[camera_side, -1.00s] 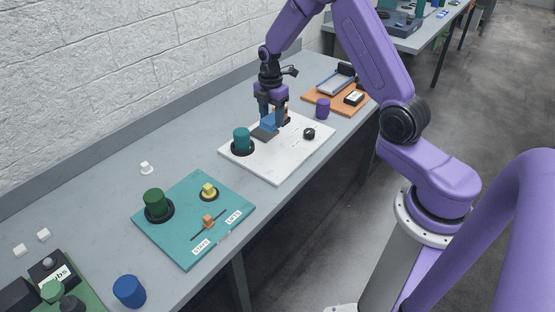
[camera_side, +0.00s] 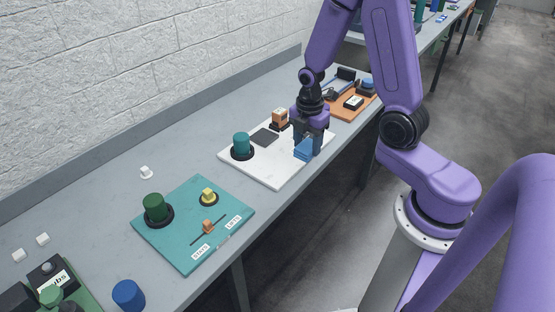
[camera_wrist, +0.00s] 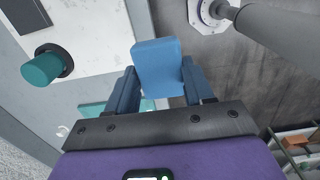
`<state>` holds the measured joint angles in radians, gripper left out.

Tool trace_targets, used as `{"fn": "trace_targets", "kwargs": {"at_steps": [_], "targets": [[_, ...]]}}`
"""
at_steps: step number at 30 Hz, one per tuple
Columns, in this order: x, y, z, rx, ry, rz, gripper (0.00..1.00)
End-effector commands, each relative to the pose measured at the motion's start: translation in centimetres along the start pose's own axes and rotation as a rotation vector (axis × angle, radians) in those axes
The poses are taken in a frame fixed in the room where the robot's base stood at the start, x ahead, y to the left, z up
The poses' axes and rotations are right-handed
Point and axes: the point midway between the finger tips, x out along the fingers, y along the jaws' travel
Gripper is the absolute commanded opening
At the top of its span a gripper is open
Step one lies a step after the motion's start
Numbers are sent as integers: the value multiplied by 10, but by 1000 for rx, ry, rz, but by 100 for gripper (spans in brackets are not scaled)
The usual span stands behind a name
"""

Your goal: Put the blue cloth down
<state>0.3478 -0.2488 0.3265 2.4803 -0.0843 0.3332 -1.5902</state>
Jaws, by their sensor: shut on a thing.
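My gripper (camera_side: 308,143) is shut on the blue cloth (camera_side: 303,153), near the right edge of the white board (camera_side: 274,172). In the wrist view the blue cloth (camera_wrist: 158,65) is between the two fingers and sticks out beyond them, looking like a folded block. In the side view it hangs low, at or just above the board; I cannot tell whether it touches. A dark flat pad (camera_side: 264,137) lies bare on the board.
A teal cylinder (camera_side: 241,144) in a black ring and an orange-and-black item (camera_side: 280,118) stand on the board. A teal board (camera_side: 184,235) holds a green cylinder (camera_side: 154,206). An orange tray (camera_side: 350,108) lies behind. The table's front edge is close to my gripper.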

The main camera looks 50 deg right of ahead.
Motion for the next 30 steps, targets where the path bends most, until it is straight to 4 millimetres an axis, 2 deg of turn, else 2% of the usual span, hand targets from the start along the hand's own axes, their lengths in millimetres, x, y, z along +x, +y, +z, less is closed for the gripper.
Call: {"fn": "trace_targets", "kwargs": {"at_steps": [12, 21, 30], "targets": [[36, 77, 15, 0, 0, -1, 23], [76, 107, 20, 0, 0, -3, 23], [93, 122, 23, 0, 0, -2, 23]]}}
